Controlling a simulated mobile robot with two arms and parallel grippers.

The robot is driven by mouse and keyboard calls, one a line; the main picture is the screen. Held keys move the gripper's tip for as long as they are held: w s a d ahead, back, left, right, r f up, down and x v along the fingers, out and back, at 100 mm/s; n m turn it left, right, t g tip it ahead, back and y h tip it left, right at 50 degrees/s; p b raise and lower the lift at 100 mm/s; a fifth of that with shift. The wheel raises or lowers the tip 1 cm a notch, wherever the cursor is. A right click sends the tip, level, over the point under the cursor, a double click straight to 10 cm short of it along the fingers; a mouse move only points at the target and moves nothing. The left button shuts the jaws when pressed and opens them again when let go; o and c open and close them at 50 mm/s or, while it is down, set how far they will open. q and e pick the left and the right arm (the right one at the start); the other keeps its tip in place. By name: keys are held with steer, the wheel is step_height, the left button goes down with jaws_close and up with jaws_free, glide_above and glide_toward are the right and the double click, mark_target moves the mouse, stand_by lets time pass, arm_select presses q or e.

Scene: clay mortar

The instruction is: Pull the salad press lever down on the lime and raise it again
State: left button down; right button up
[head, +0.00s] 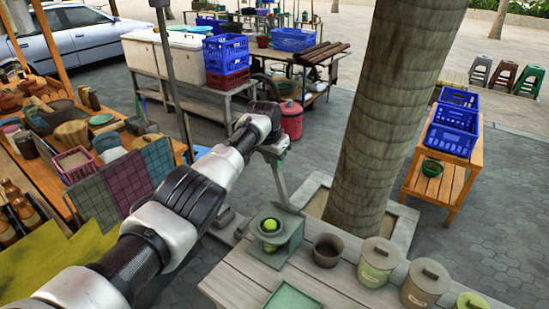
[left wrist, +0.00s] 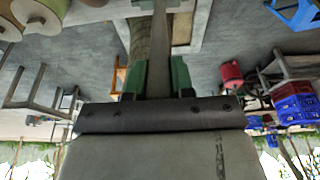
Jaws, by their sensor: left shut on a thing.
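The salad press (head: 290,232) is a grey-green stand on the wooden table. The green lime (head: 270,225) sits in its round cup. The press lever (head: 280,185) stands raised, running up from behind the press to my left gripper (head: 273,150). In the left wrist view the lever (left wrist: 157,50) is a grey bar passing between the green fingers of my left gripper (left wrist: 157,78), which is shut on it. The hand hides the lever's end. My right gripper is in neither view.
On the table (head: 240,283) are a dark clay pot (head: 327,250), lidded canisters (head: 377,264) and a green tray (head: 292,298). A thick tree trunk (head: 385,110) rises just behind the table. A stall of bowls and baskets (head: 75,165) stands left, under my arm's side.

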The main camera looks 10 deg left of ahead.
arm_select(q)
steer(key=shift+w+r, duration=0.1)
steer(key=shift+r, duration=0.15)
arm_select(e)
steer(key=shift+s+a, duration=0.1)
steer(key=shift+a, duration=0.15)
arm_select(q)
steer(key=c, duration=1.3)
jaws_free()
steer(key=shift+o, duration=1.3)
steer(key=shift+w+d+f, duration=0.1)
steer(key=shift+w, duration=0.05)
steer(key=shift+o, duration=0.4)
steer(key=shift+w+f, duration=0.1)
steer(key=shift+f, duration=0.05)
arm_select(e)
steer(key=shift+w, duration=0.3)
